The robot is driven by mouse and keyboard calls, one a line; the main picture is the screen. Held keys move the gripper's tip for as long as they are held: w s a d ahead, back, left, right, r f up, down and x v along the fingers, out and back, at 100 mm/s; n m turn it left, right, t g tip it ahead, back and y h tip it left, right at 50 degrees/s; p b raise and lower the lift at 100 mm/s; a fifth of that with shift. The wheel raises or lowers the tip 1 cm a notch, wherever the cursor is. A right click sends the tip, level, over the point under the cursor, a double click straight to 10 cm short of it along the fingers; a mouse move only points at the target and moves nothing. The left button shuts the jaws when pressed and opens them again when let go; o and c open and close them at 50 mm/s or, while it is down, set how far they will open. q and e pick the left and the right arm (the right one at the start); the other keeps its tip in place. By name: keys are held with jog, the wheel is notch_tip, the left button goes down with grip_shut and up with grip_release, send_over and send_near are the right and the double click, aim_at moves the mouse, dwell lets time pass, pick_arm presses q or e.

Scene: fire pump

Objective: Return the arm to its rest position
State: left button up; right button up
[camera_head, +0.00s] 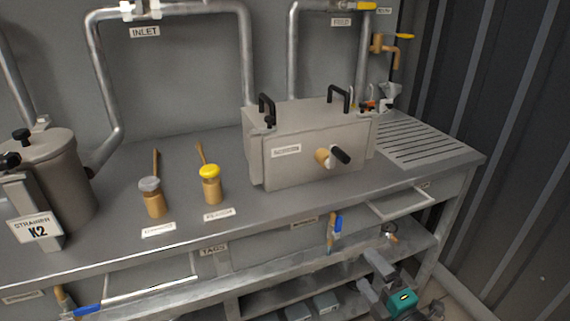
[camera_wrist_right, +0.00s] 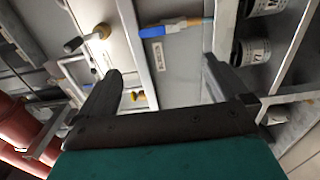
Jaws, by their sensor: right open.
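My right gripper (camera_head: 367,270) is low at the lower right of the head view, in front of the bench's lower shelves. Its teal body and grey fingers show, with the fingers apart. In the right wrist view the same gripper (camera_wrist_right: 160,78) has its two dark fingers spread wide with nothing between them. Beyond the fingers are a grey panel and a blue-handled valve (camera_wrist_right: 172,28). My left gripper is in neither view.
The grey bench (camera_head: 110,240) holds a metal box (camera_head: 305,165) with black handles, a yellow-topped brass part (camera_head: 212,190), a grey-topped one (camera_head: 153,205) and a strainer (camera_head: 65,180). A blue-handled valve (camera_head: 336,226) and a white pull handle (camera_head: 402,207) are near my right gripper.

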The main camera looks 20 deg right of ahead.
pick_arm(q)
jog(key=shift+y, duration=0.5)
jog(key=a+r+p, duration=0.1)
jog(key=p, duration=0.1)
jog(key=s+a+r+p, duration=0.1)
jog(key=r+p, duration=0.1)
jog(key=p, duration=0.1)
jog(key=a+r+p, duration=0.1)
jog(key=p, duration=0.2)
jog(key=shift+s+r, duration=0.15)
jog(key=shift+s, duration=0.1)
pick_arm(e)
jog(key=s+a+m+g, duration=0.7)
jog(key=s+a+m, duration=0.3)
jog(key=a+m, duration=0.3)
jog(key=m, duration=0.3)
jog(key=shift+s+a+m+y, duration=0.3)
jog(key=shift+s+a, duration=0.05)
jog(key=shift+s, duration=0.05)
